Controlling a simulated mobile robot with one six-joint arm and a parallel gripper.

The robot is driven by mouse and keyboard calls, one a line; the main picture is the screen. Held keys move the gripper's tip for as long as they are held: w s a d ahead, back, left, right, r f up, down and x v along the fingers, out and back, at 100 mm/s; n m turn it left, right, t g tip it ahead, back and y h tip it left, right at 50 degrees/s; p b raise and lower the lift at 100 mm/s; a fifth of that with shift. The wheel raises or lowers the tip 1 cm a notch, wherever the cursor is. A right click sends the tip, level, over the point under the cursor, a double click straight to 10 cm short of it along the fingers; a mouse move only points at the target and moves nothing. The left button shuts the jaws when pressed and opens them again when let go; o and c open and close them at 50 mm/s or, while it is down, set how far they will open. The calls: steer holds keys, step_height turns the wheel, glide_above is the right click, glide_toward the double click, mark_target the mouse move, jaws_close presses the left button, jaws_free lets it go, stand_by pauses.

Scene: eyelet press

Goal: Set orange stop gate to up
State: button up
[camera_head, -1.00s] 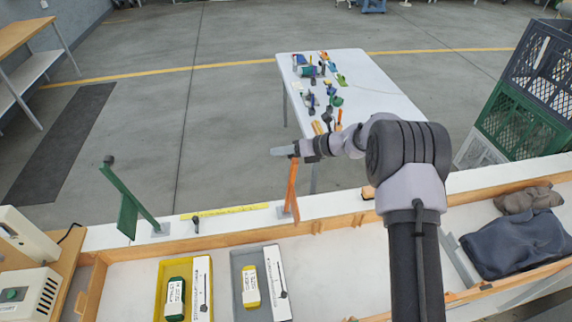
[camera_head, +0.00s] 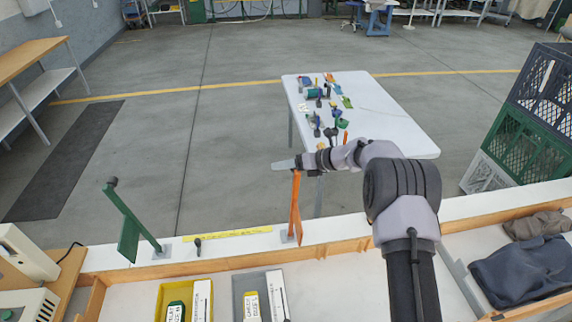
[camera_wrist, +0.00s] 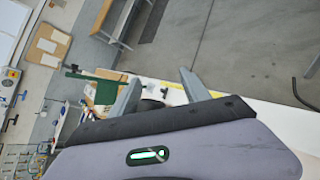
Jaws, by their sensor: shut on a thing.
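The orange stop gate (camera_head: 296,208) stands nearly upright on a small grey base plate on the white ledge in the head view. Its upper end is at my gripper (camera_head: 284,164). The gripper is shut on the dark knob at the top of the gate. In the wrist view, my gripper (camera_wrist: 162,90) has its two grey fingers on either side of a dark knob (camera_wrist: 152,104). The rest of the orange gate is hidden in the wrist view by my wrist housing.
A green gate (camera_head: 130,220) leans on the same ledge to the left. A small dark lever (camera_head: 197,246) and a yellow strip (camera_head: 228,234) lie between. Yellow (camera_head: 160,300) and grey (camera_head: 238,300) trays sit in front. A tool table (camera_head: 400,130) stands behind.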

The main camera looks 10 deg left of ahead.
steer(key=shift+r, duration=0.15)
stand_by(0.8)
steer(key=b+v, duration=0.1)
steer(key=v, duration=1.6)
steer(key=shift+d+b, duration=0.15)
steer(key=shift+b, duration=0.15)
steer(key=shift+w, duration=0.15)
